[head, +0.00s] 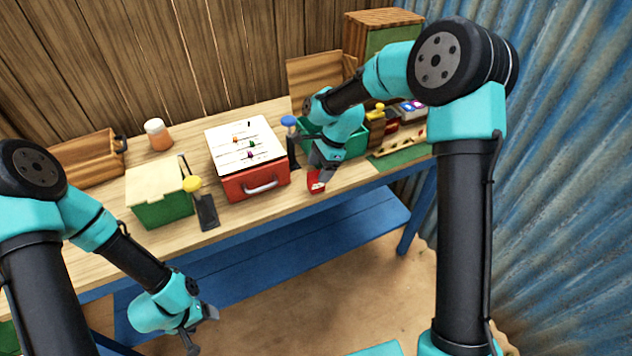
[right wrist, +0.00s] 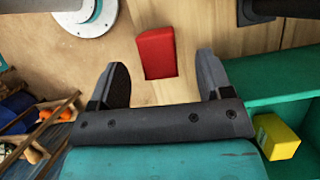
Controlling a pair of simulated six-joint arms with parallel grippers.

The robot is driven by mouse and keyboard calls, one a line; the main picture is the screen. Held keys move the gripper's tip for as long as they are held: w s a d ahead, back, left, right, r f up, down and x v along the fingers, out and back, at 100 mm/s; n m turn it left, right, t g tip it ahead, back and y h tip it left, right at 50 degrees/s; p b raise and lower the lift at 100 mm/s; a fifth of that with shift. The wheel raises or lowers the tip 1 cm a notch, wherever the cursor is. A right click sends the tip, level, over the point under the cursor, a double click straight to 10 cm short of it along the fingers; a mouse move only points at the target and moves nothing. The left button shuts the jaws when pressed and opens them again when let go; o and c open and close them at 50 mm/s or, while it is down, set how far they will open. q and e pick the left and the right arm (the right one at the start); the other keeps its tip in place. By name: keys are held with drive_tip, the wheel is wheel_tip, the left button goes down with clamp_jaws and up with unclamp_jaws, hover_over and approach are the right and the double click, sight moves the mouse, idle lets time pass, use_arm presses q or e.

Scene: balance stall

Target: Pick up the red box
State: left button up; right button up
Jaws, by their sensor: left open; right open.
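A small red box (head: 316,182) lies on the wooden table near its front edge, partly covered by my right gripper in the head view. In the right wrist view the red box (right wrist: 156,54) lies just beyond the fingertips, between their lines, with no finger touching it. My right gripper (right wrist: 162,75) is open and empty, pointing down at the table; it also shows in the head view (head: 319,172). My left gripper (head: 199,328) is open and empty, low in front of the table and far from the red box.
A larger red case (head: 254,183) with a handle and white top stands left of the small box. A green tray (head: 352,147) is just behind my right gripper; a yellow block (right wrist: 277,137) shows in the wrist view. A green box (head: 163,211) stands further left.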

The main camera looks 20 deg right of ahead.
sight(317, 174)
drive_tip(key=shift+x, duration=2.6)
drive_tip(key=c, duration=1)
